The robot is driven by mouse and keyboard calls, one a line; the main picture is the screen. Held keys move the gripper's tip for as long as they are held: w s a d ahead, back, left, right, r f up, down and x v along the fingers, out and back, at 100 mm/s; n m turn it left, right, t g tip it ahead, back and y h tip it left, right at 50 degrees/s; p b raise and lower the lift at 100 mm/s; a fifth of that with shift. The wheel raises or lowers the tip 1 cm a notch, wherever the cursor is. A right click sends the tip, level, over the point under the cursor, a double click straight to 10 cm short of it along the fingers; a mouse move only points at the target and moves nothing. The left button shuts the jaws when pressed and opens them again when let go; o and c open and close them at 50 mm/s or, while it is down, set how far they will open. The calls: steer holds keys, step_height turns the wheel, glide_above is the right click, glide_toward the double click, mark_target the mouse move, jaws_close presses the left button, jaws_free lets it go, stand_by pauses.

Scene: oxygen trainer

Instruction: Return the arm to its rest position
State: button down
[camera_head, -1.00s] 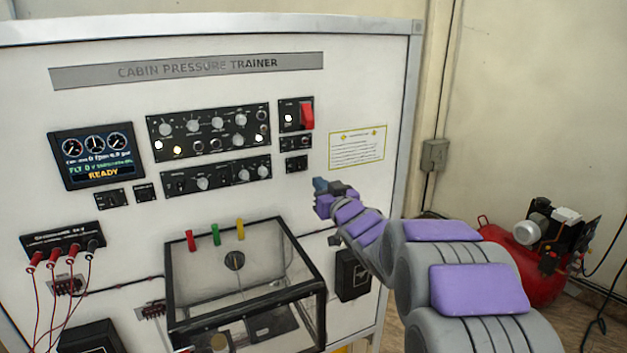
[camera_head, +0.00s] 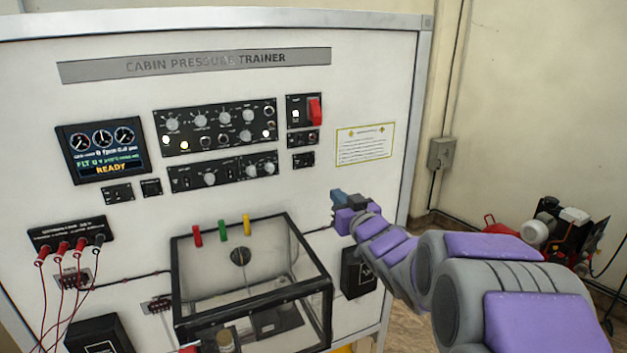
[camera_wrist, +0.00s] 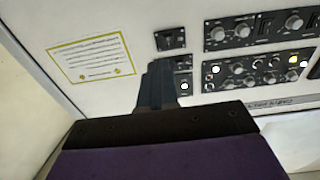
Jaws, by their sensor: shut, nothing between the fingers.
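My arm, grey with purple pads, reaches from the lower right toward the trainer panel (camera_head: 375,95) in the head view. My gripper (camera_head: 338,194) is at its far end, below and right of the red switch (camera_head: 315,111) and below the yellow-bordered label (camera_head: 365,145). In the wrist view my gripper (camera_wrist: 158,72) is shut and empty, with its dark fingers together. The fingertips appear in front of the small switch modules; whether they touch the panel cannot be told. The label (camera_wrist: 91,58) shows to the left there.
A clear box (camera_head: 255,290) with a black frame juts out below the controls. A black box (camera_head: 358,273) is on the panel behind my arm. Red and black cables (camera_head: 75,275) hang at the left. A compressor (camera_head: 560,235) stands on the floor at the right.

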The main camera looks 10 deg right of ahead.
steer(key=s+d+f+m+g+h+b, duration=0.3)
steer(key=s+f+g+h+b, duration=0.3)
steer(key=s+f+g, duration=0.95)
steer(key=s+a+f+g+b, duration=0.1)
steer(key=s+a+f, duration=0.1)
steer(key=s, duration=0.9)
steer(key=s+a+f+g+y+b, duration=0.1)
steer(key=s+f, duration=0.4)
steer(key=s, duration=0.6)
steer(key=s+a+f+g+b, duration=0.1)
steer(key=s+a+f+g, duration=0.1)
steer(key=s, duration=0.9)
step_height(320, 180, down, 2)
steer(key=shift+s+a+f+y, duration=0.2)
steer(key=shift+a+f+y, duration=0.1)
steer(key=shift+a, duration=0.5)
steer(key=shift+a, duration=0.15)
